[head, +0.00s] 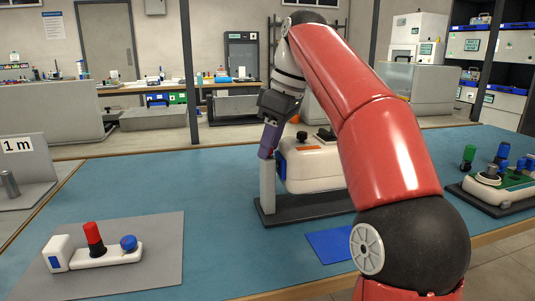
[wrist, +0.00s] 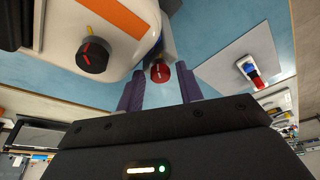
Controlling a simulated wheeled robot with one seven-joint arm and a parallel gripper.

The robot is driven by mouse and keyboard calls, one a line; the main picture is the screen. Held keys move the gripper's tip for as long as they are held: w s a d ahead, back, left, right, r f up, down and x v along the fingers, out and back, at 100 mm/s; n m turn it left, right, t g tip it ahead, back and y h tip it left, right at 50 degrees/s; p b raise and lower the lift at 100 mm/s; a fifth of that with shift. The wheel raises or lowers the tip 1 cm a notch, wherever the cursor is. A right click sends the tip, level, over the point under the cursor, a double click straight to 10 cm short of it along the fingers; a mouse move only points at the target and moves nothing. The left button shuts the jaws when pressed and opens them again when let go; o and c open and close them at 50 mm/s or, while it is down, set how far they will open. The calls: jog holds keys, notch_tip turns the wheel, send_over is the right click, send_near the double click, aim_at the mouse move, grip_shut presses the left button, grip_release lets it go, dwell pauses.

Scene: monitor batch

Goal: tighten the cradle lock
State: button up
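The white monitor (head: 312,170) with an orange strip sits in a dark cradle (head: 300,208) with a grey post (head: 267,186) at its left. A red round knob (wrist: 160,73), apparently the cradle lock, shows in the wrist view beside the monitor body (wrist: 118,30). My gripper (head: 266,153) points down at the top of the post. In the wrist view my gripper (wrist: 159,82) has its purple fingers spread, one on each side of the red knob, with gaps showing. I cannot tell their depth against it. In the head view the knob is hidden.
A black knob (wrist: 93,56) is on the monitor. A grey mat (head: 150,268) at front left holds a white device (head: 120,255) with red and blue knobs. A blue pad (head: 328,244) lies in front of the cradle. A green-topped device (head: 510,188) stands at the right.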

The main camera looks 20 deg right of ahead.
jog(key=shift+r+p, duration=0.8)
jog(key=shift+r, duration=0.45)
jog(key=shift+f+b, duration=1.1)
jog(key=shift+f, duration=0.2)
jog(key=shift+c, duration=0.5)
